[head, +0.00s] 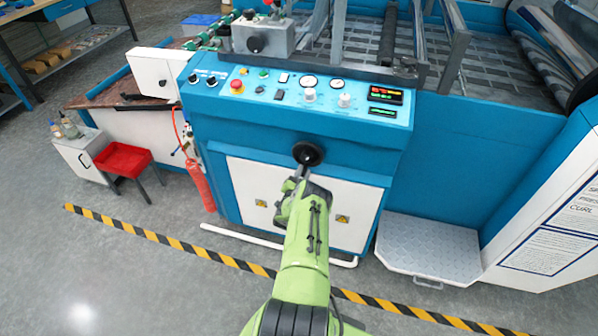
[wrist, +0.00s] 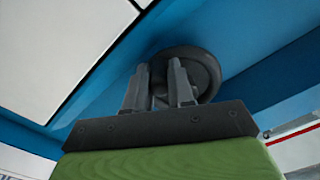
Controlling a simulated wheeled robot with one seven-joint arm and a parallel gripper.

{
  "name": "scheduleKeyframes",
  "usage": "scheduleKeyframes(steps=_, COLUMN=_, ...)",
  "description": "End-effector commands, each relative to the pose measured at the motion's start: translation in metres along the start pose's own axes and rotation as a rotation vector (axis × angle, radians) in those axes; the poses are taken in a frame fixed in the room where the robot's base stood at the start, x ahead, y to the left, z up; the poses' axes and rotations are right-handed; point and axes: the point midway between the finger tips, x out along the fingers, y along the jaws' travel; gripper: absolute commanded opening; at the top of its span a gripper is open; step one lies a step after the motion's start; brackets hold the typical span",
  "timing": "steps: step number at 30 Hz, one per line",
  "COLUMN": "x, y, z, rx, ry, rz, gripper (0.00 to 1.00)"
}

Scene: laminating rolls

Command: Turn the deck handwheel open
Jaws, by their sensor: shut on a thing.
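The deck handwheel is a black round wheel (head: 308,153) on the blue front of the machine, below the control panel. It also shows in the wrist view as a dark disc (wrist: 199,70) behind my fingers. My gripper (head: 303,172), at the end of my green arm, reaches up to the wheel from below. In the wrist view both grey fingers (wrist: 160,85) are at the wheel, shut on a part of it. What exactly lies between the fingertips is partly hidden by the fingers.
The control panel (head: 300,92) with dials and a red button is above the wheel. White doors (head: 262,200) are below it. A metal step plate (head: 428,250) stands at the right. A fire extinguisher (head: 201,186) and red tray (head: 122,158) are at the left.

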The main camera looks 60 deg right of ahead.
Motion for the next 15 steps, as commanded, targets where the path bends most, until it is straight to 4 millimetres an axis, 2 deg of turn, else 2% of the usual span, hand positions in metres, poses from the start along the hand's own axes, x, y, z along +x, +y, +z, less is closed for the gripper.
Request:
scheduleKeyframes(steps=6, x=-0.001, y=0.009, z=-0.005, rx=-0.198, ry=-0.005, rz=-0.001, gripper=0.0)
scheduleKeyframes(steps=15, x=-0.001, y=0.016, z=-0.012, rx=-0.405, ry=-0.006, rz=-0.002, gripper=0.0)
